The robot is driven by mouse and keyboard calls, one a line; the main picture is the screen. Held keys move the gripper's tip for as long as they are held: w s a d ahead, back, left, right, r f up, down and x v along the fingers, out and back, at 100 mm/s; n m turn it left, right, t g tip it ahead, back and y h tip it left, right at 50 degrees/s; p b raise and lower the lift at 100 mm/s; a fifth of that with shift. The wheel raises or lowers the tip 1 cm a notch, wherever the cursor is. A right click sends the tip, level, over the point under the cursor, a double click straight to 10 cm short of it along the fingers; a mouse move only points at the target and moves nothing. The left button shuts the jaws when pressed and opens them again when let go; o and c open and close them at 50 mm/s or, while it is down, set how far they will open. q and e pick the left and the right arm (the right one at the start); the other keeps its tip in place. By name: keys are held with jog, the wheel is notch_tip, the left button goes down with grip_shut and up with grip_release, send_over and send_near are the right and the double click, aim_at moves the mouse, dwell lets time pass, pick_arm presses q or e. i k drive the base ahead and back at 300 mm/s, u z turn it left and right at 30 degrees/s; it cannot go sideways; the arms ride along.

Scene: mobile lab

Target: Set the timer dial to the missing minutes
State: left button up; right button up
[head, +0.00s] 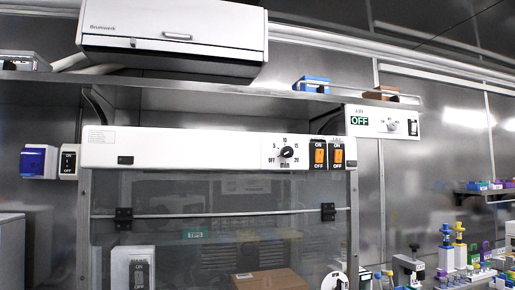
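The timer dial (287,152) is a black knob on the white control panel (200,148) across the top of the glass-fronted cabinet. Printed marks around it read OFF, 5, 10, 15 and 20, with "min" below. Its pointer is too small to read surely. No written number of missing minutes is legible. Neither of my grippers is in view, and nothing touches the dial.
Two orange ON/OFF switches (328,154) sit just right of the dial. An AIR panel (383,121) reading OFF is further right. A shelf (200,84) overhangs the panel. Pipettes (459,247) stand at lower right. The space before the dial looks clear.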

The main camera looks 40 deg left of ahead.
aim_at(286, 152)
jog(key=k, duration=0.25)
jog(key=u, duration=1.3)
